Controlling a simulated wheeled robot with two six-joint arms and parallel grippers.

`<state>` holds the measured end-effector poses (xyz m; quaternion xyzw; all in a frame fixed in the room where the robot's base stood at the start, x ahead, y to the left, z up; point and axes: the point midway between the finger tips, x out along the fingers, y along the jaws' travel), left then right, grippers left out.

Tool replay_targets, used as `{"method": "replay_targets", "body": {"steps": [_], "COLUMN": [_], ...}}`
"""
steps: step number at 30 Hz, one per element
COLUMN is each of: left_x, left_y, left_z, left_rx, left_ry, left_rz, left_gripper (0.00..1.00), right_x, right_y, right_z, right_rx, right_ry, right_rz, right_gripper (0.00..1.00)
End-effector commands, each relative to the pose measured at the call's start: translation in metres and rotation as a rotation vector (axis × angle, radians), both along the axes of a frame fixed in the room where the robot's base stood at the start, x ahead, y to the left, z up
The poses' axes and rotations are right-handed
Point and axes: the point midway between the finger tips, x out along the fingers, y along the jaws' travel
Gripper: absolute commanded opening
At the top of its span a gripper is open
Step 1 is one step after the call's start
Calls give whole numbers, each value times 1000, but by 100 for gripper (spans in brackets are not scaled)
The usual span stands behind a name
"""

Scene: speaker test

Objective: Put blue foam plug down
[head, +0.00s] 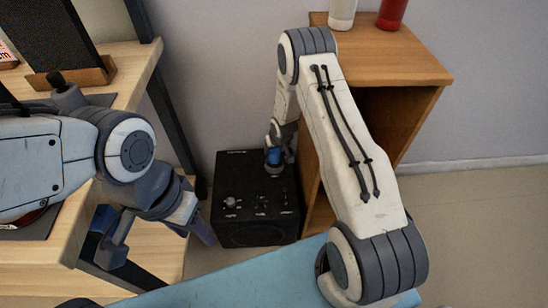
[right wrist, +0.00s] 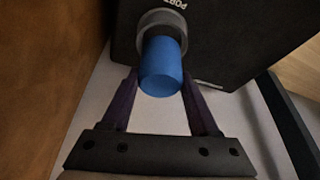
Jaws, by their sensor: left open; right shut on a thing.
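The blue foam plug (head: 273,156) is at the rear top edge of a black speaker (head: 256,222) in the head view. My right gripper (head: 279,143) is shut on it, with its fingers mostly hidden. In the right wrist view the plug (right wrist: 161,70) sits between the two purple fingers of the right gripper (right wrist: 160,82), in line with a grey ring marked PORT (right wrist: 163,20) on the speaker. I cannot tell whether its far end is inside the ring. My left gripper (head: 160,240) is open and empty, left of the speaker.
A wooden cabinet (head: 390,68) with a white and a red container (head: 391,13) on top stands close right of the speaker. A wooden desk (head: 135,68) with dark legs is at the left. A light blue surface (head: 245,275) is in front. Bare floor (head: 480,220) shows at the right.

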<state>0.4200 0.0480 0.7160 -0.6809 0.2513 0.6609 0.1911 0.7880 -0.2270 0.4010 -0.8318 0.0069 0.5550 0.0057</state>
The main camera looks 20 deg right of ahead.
Motion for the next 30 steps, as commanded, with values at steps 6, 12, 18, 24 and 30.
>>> {"method": "replay_targets", "body": {"steps": [6,12,18,24,30], "left_x": [0,0,0,0,0], "left_y": [0,0,0,0,0], "left_z": [-13,-11,-16,-16,-16], "left_rx": [0,0,0,0,0], "left_ry": [0,0,0,0,0], "left_rz": [0,0,0,0,0], "left_gripper": [50,50,50,50,50], "right_x": [0,0,0,0,0], "right_y": [0,0,0,0,0], "right_z": [-30,-29,-35,-36,-35], "right_rx": [0,0,0,0,0], "right_ry": [2,1,1,1,1], "right_rz": [0,0,-1,-1,-1], "right_gripper": [2,2,2,91,91]}}
